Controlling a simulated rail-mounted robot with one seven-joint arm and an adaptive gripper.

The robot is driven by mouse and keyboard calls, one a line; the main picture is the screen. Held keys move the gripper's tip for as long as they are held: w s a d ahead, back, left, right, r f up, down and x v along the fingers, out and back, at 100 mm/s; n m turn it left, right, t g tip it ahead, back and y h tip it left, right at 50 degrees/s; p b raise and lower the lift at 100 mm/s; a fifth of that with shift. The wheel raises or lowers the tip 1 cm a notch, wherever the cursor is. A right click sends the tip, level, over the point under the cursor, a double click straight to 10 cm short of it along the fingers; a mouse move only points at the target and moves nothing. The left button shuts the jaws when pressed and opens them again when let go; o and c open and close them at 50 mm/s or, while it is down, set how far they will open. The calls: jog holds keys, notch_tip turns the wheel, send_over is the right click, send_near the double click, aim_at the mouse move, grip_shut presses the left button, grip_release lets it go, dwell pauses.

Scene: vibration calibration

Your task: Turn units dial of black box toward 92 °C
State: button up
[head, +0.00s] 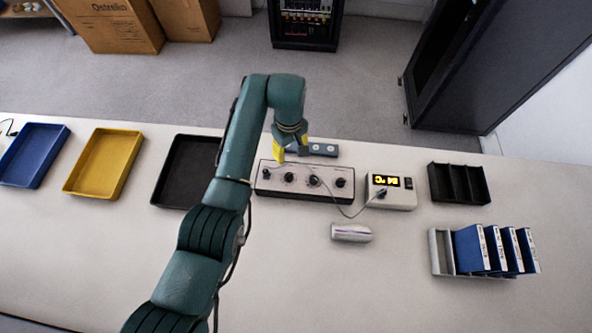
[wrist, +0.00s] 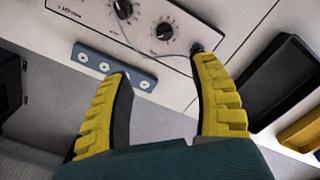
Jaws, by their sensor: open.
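The black box (head: 305,180) is a long control box with a pale front panel and a row of several dark knobs, below my gripper in the head view. Its panel (wrist: 200,20) crosses the top of the wrist view, with round scaled dials such as one at the middle (wrist: 164,31). I cannot tell which dial is the units one. My gripper (head: 291,148) has yellow fingers, spread apart and empty, over the box's back edge. In the wrist view (wrist: 162,64), the right fingertip overlaps a knob at the panel's edge; contact is unclear.
A display unit (head: 402,192) right of the box glows with upside-down digits, seemingly 84 °C. A cable joins it to the box. A blue-grey strip with holes (head: 318,149) lies behind. A black tray (head: 167,197) stands left, a pale cylindrical object (head: 351,233) in front.

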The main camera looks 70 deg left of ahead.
aim_at(289, 175)
jog(key=f+b, duration=0.1)
jog(key=f, duration=0.4)
jog(key=f+b, duration=0.1)
jog(key=f, duration=0.5)
jog(key=s+f+b, duration=0.1)
jog(key=f, duration=0.5)
jog(key=shift+a+b, duration=0.25)
jog(key=shift+b, duration=0.05)
grip_shut()
